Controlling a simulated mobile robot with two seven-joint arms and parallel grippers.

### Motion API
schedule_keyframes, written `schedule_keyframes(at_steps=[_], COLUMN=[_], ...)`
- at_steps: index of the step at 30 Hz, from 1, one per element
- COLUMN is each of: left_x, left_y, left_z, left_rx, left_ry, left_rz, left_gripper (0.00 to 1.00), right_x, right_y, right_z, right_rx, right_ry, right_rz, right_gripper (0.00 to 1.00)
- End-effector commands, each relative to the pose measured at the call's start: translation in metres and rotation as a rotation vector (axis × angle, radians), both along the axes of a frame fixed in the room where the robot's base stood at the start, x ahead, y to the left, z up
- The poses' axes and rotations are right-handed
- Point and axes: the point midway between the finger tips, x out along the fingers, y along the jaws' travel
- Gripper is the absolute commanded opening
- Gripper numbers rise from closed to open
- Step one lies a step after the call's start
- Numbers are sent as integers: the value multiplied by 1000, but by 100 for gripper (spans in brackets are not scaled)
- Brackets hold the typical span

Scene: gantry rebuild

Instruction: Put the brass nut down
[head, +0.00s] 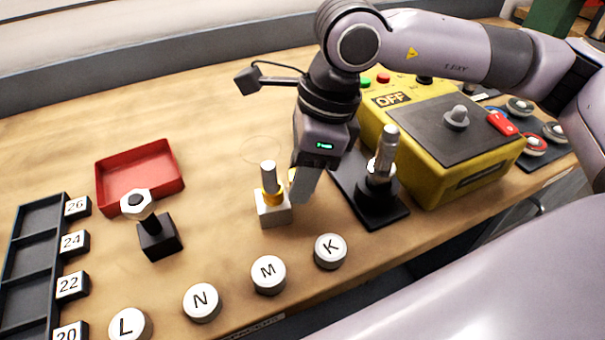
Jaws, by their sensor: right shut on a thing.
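The brass nut (272,195) is a small yellow ring low on the upright pale post (268,172). It appears to be around the post, just above the light square block (274,214) that carries it. Whether it touches the block I cannot tell. My right gripper (291,187) points down at the right side of the post, shut on the nut. Its fingers hide part of the nut's right side. My left gripper is not in view.
A black stand with a metal spindle (384,155) is close right of my gripper, before a yellow control box (440,135). Left are a hex nut on a black stand (158,240) and a red tray (168,186). Lettered round caps (268,274) line the front edge.

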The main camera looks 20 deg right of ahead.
Motion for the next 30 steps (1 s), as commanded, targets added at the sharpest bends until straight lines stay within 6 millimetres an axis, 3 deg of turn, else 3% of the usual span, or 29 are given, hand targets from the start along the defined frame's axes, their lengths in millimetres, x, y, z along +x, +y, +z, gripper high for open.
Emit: schedule_keyframes(at_steps=[1, 3, 4, 6, 22, 27, 30], left_x=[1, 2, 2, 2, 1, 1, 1], left_y=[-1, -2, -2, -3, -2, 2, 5], left_z=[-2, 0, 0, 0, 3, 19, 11], left_rx=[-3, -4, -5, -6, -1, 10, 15], left_ry=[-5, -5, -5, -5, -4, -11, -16], left_rz=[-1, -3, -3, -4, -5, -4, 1], left_gripper=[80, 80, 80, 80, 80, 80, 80], right_x=[-3, -3, -3, -4, -7, -7, -5], right_y=[-1, -1, -1, 0, 1, 0, -6], right_z=[-13, -12, -13, -13, -9, 6, 27], right_rx=[-14, -14, -14, -15, -16, -15, -12], right_ry=[19, 20, 21, 22, 27, 27, 17], right_rz=[3, 3, 4, 5, 15, 13, 8], right_gripper=[7, 7, 48, 64, 64, 64, 64])
